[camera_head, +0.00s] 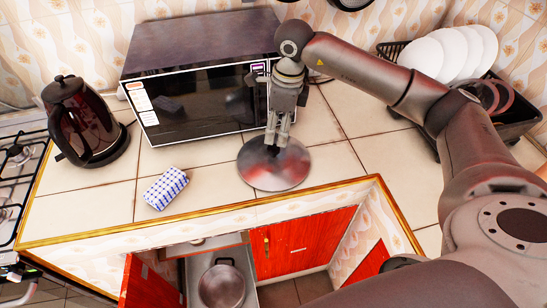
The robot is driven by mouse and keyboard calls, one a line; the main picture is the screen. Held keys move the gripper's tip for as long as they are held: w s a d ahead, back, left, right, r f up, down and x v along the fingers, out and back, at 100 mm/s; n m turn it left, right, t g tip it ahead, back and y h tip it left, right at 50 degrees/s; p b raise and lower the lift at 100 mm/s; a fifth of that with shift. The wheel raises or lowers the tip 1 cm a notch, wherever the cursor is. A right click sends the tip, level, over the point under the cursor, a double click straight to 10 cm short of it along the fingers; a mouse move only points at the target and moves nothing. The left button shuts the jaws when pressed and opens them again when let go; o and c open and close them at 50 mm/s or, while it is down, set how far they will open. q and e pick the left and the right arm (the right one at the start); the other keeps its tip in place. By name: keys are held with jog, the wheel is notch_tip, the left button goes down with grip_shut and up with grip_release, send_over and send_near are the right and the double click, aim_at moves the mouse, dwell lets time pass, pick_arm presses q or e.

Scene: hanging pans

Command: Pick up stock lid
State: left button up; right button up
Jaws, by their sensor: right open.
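The stock lid (285,177) is a round, shiny metal disc lying flat on the tiled counter in front of the microwave. My right gripper (277,143) points down over the far half of the lid, with its fingertips apart around a dark spot that looks like the lid's knob. I cannot tell whether the fingers touch it. A metal pot (222,287) stands low down in the open cupboard below the counter. My left gripper is not in view.
A microwave (200,106) stands close behind the gripper. A dark kettle (83,125) and a blue-and-white packet (165,188) are to the left. A dish rack with white plates (480,50) is at the back right. The counter's front edge (120,232) is near the lid.

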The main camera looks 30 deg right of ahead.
aim_at(274, 147)
jog(key=f, duration=0.3)
jog(key=shift+w+a+f+p, duration=0.15)
jog(key=shift+a+f+p, duration=0.05)
jog(key=shift+f+p, duration=0.15)
jog(key=shift+a+f+p, duration=0.1)
jog(key=shift+f+p, duration=0.25)
jog(key=shift+f, duration=0.15)
jog(key=f, duration=0.1)
jog(key=f+p, duration=0.1)
jog(key=f, duration=0.1)
jog(key=shift+w+a+f, duration=0.1)
jog(key=shift+w+f, duration=0.2)
jog(key=shift+w, duration=0.05)
jog(key=shift+f, duration=0.45)
jog(key=c, duration=1.2)
grip_shut()
jog(key=shift+w+r, duration=0.1)
jog(key=shift+r, duration=0.1)
